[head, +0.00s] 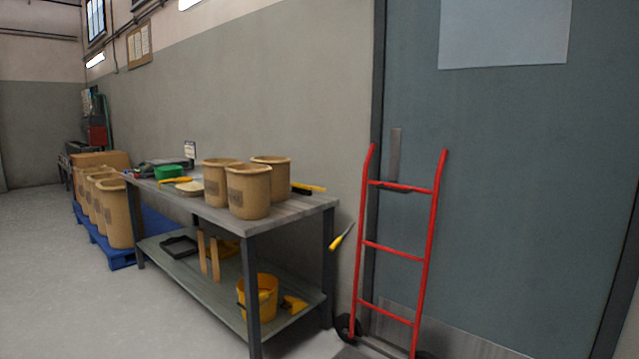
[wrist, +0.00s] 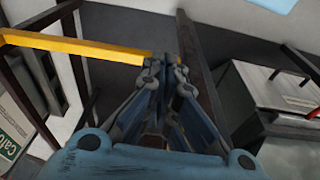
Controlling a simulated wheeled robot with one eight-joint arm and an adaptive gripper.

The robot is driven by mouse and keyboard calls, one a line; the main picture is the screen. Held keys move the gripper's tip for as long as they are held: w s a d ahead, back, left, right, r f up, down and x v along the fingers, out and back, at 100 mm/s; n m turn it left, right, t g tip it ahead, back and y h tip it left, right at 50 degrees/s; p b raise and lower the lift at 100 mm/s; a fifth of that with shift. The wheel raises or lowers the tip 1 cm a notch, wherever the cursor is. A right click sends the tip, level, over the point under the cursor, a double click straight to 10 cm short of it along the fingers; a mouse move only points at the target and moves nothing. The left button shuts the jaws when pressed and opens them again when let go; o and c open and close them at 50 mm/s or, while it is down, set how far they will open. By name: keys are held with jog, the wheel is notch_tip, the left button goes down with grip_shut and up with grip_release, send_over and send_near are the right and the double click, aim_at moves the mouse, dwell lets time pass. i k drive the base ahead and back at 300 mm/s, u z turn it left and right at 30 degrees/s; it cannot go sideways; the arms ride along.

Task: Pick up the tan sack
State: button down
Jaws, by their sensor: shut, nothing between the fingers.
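Several tan, open-topped sack-like containers with dark labels show in the head view. Three stand upright close together on the workbench: a front tan sack (head: 249,192), a left one (head: 216,183) and a rear one (head: 272,178). More tan sacks (head: 118,212) stand in a row on a blue pallet left of the bench. I cannot tell which one the task means. My gripper (wrist: 166,68) shows in the wrist view, its fingers shut together and empty. It is not seen in the head view, and no tan sack shows clearly in the wrist view.
The grey workbench (head: 300,207) also holds a green tub (head: 169,173) and tools. A yellow bucket (head: 258,297) sits on its lower shelf. A red hand truck (head: 395,247) stands by the door at right. In the wrist view, a yellow bar (wrist: 75,46) is left of my gripper.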

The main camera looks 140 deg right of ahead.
aim_at(280, 174)
jog(key=z, duration=1.1)
jog(key=k, duration=2.1)
jog(key=z, duration=2.85)
jog(key=i, duration=0.7)
jog(key=u, duration=0.05)
